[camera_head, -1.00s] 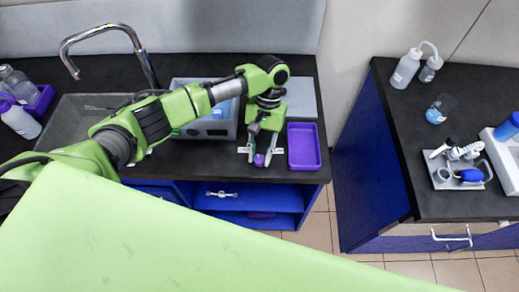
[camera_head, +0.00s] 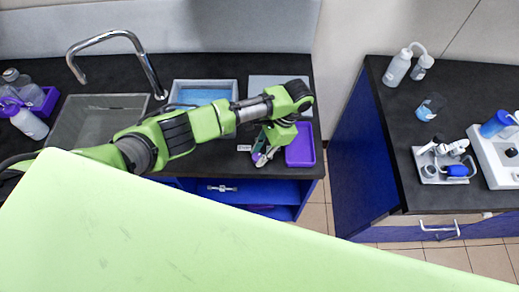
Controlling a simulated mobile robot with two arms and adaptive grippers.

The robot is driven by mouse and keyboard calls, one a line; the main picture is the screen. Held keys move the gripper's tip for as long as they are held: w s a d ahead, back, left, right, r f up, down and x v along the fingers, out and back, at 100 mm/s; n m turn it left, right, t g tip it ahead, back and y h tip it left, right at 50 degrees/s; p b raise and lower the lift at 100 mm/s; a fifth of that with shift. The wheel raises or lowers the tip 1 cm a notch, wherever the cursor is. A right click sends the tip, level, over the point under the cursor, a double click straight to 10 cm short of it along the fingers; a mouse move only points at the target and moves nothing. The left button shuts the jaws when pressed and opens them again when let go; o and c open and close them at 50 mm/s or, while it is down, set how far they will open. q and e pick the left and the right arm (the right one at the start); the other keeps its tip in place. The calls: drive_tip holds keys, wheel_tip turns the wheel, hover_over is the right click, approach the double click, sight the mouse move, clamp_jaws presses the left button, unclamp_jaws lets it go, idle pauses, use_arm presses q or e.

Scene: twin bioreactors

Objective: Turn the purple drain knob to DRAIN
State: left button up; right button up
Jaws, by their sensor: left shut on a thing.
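The purple drain knob (camera_head: 260,159) is at the front edge of the left counter, mostly covered by my gripper. My left gripper (camera_head: 264,157) is shut on the knob, tilted, with its wrist up and to the right. A small white label (camera_head: 243,148) lies just left of the knob. Anything right of the knob is hidden by the gripper, and I cannot read the knob's setting. My right gripper is not in view.
A purple tray (camera_head: 306,152) lies close on the right of the gripper. A sink (camera_head: 72,132) is at the left. A second counter (camera_head: 393,150) stands across a gap, with bottles and tools.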

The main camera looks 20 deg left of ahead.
use_arm(q)
drive_tip(key=shift+d+m+t+p, duration=0.1)
drive_tip(key=shift+m+t+p, duration=0.4)
drive_tip(key=shift+m, duration=0.5)
drive_tip(key=o, duration=1.1)
drive_tip(key=shift+r, duration=0.1)
drive_tip(key=v, duration=1.1)
drive_tip(key=shift+w+d+r, duration=0.15)
drive_tip(key=shift+d+r, duration=0.1)
drive_tip(key=shift+d, duration=0.1)
